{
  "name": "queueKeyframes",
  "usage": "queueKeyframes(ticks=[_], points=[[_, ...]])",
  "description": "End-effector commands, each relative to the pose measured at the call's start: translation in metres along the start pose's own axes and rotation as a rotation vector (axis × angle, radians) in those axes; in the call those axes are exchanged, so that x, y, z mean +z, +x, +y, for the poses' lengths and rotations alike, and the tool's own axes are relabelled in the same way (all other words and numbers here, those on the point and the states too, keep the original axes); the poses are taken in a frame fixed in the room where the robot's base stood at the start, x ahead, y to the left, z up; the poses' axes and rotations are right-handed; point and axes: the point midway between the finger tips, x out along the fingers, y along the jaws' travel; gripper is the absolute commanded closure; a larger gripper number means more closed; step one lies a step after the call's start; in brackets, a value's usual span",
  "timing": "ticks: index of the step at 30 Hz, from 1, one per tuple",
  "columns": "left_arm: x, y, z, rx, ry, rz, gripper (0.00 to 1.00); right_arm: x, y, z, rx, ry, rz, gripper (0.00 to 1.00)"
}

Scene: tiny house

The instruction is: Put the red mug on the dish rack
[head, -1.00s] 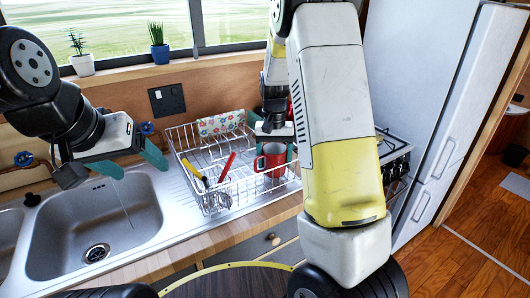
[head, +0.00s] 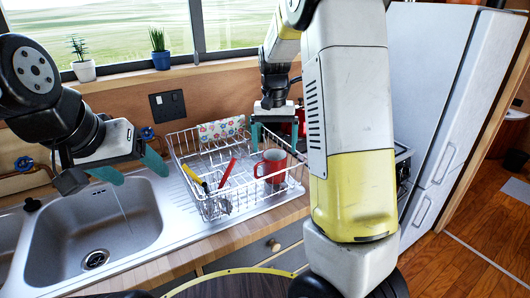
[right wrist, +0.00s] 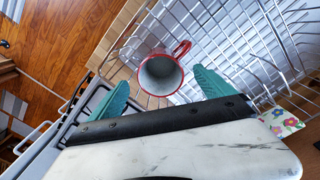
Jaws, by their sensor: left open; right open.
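The red mug (head: 271,166) stands upright in the right part of the white wire dish rack (head: 246,192), behind its front wires. In the right wrist view, the mug (right wrist: 161,74) shows its open top and grey inside, with its handle at the upper right. My right gripper (head: 275,140) is open and empty just above the mug, its teal fingers apart from it. My left gripper (head: 131,171) is open and empty over the sink, left of the rack.
A red-handled and a yellow-handled utensil (head: 194,175) sit at the rack's left. A floral cloth (head: 221,128) hangs at its back. The steel sink (head: 95,225) is to the left, a stove to the right, partly hidden by my right arm.

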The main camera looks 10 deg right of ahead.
Motion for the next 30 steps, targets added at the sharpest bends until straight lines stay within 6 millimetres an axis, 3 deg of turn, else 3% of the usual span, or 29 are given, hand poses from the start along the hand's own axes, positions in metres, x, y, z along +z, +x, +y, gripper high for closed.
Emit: queueKeyframes(ticks=[3, 9, 14, 24, 30], points=[[0.0, 0.0, 0.0, 0.0, 0.0, 0.0, 0.28, -0.001, -0.021, 0.0, -0.001, -0.001, 0.002, 0.07], [0.0, 0.0, 0.0, 0.0, 0.0, 0.0, 0.28, 0.002, -0.04, 0.001, -0.005, -0.001, 0.003, 0.07], [0.0, 0.0, 0.0, 0.0, 0.0, 0.0, 0.28, 0.024, -0.059, 0.007, -0.071, -0.02, 0.036, 0.07], [0.0, 0.0, 0.0, 0.0, 0.0, 0.0, 0.28, 0.141, -0.113, 0.023, -0.27, -0.16, 0.272, 0.07], [0.0, 0.0, 0.0, 0.0, 0.0, 0.0, 0.28, 0.204, -0.116, 0.028, -0.287, -0.237, 0.432, 0.07]])
